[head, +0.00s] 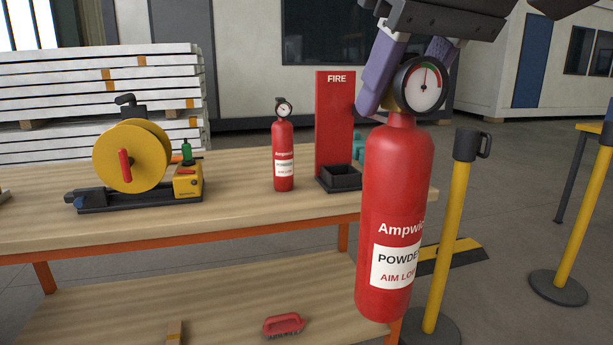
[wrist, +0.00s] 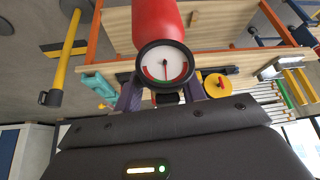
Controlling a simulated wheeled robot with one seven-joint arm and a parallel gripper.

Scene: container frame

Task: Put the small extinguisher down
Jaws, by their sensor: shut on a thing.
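My gripper (head: 396,98) is shut on the neck of a red extinguisher (head: 396,180), just below its round gauge. The extinguisher hangs nearly upright in the air, in front of the bench's right end in the head view. Its white label reads "POWDER". In the wrist view its red body (wrist: 158,18) runs off the top, with the gauge between my gripper's fingers (wrist: 163,88). A second red extinguisher (head: 283,155) stands upright on the wooden bench (head: 235,200). A red "FIRE" stand (head: 335,125) with an open black holder (head: 340,177) at its base stands to its right.
A yellow reel (head: 130,155) on a black base stands on the bench's left part. A red-handled brush (head: 284,324) lies on the lower shelf (head: 220,295). Yellow barrier posts (head: 450,235) stand on the right.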

